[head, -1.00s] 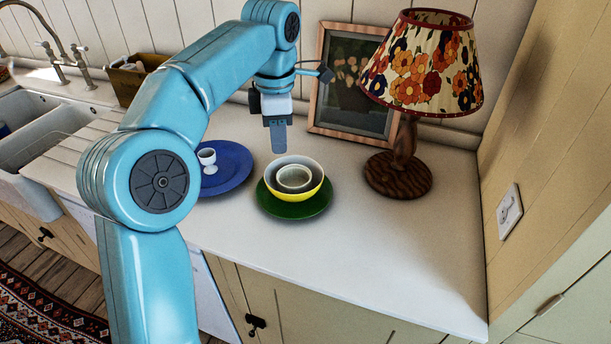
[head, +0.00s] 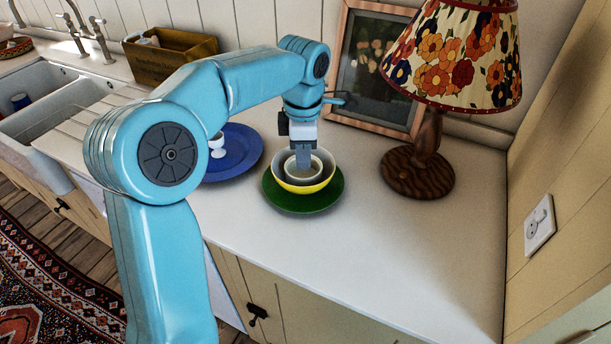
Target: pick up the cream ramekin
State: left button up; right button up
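The cream ramekin (head: 293,173) sits inside a larger bowl (head: 316,187), white inside and yellow outside. The bowl stands on a green plate (head: 285,203) on the counter. My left gripper (head: 303,165) points down with its fingertips at the ramekin, covering part of its opening. The fingers show side-on as one grey strip, so I cannot tell whether they are open or shut, or touch the ramekin. My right gripper is not in view.
A blue plate (head: 243,165) with a white egg cup (head: 217,149) is left of the green plate, partly behind my arm. A lamp (head: 420,165) and a framed picture (head: 375,75) stand behind on the right. The counter (head: 400,250) at front right is clear.

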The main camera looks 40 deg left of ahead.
aim_at(304, 179)
pick_arm(q)
jog(key=shift+a+f, duration=0.1)
jog(key=shift+f, duration=0.3)
jog(key=shift+s+f, duration=0.15)
jog(key=shift+f, duration=0.05)
jog(key=f, duration=0.4)
jog(key=shift+w+f, duration=0.3)
jog(key=shift+f, duration=0.05)
jog(key=shift+s+d+r, duration=0.1)
jog(key=shift+s+d, duration=0.1)
jog(key=shift+c, duration=0.7)
jog(key=shift+w, duration=0.1)
grip_shut()
